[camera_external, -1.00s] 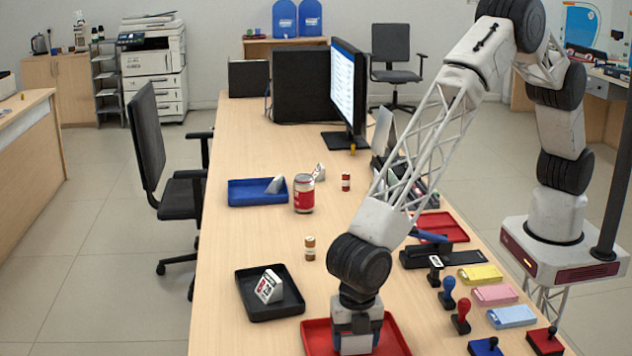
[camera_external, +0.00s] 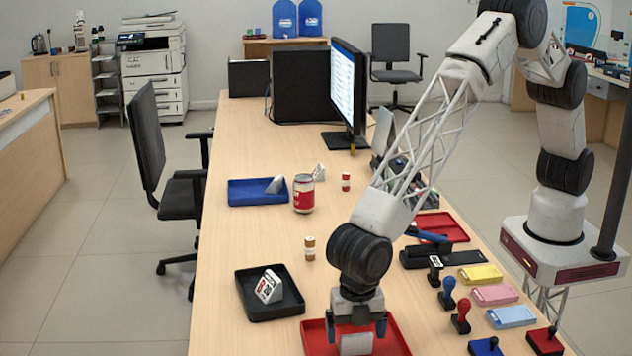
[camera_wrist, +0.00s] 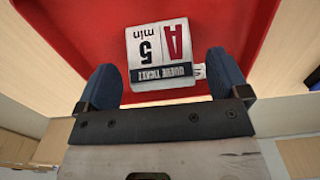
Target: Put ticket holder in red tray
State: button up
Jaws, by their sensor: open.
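A white ticket holder (camera_external: 356,344) with "A 5 min queue ticket" print stands in the red tray (camera_external: 399,343) at the front of the counter. In the wrist view the ticket holder (camera_wrist: 158,55) is on the red tray floor (camera_wrist: 75,35). My gripper (camera_external: 356,328) is just above it, pointing down. Its blue fingers are spread, one on each side of the holder with gaps between, so my gripper (camera_wrist: 163,78) is open and holds nothing. The holder's lower part is cut off or hidden in the external view.
A black tray (camera_external: 285,311) with another ticket holder (camera_external: 269,285) is to the left. A blue tray (camera_external: 240,192), can (camera_external: 303,194) and small bottle (camera_external: 310,248) are farther back. Several stamps and colored pads lie right. The counter between is clear.

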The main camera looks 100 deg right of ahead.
notch_tip(320, 180, up, 10)
dwell(0.5)
dwell(0.6)
jog(key=s+d+r+m, duration=0.3)
jog(key=s+d+r, duration=0.4)
jog(key=d, duration=0.4)
jog(key=s+d+r+m+t, duration=0.1)
jog(key=s+d+r+m, duration=0.25)
jog(key=d+r, duration=0.65)
jog(key=s+d+r+m, duration=0.2)
jog(key=s+d+r, duration=0.45)
jog(key=d, duration=0.55)
jog(key=s+d+m, duration=0.5)
jog(key=s+d, duration=0.4)
jog(key=s, duration=0.7)
jog(key=s+d+m+t, duration=0.1)
jog(key=s+d+m, duration=0.3)
jog(key=s+d, duration=0.5)
jog(key=s, duration=0.7)
jog(key=shift+s+d+f+m+t, duration=0.2)
jog(key=shift+s+f+m+t, duration=0.05)
jog(key=shift+m+t, duration=0.1)
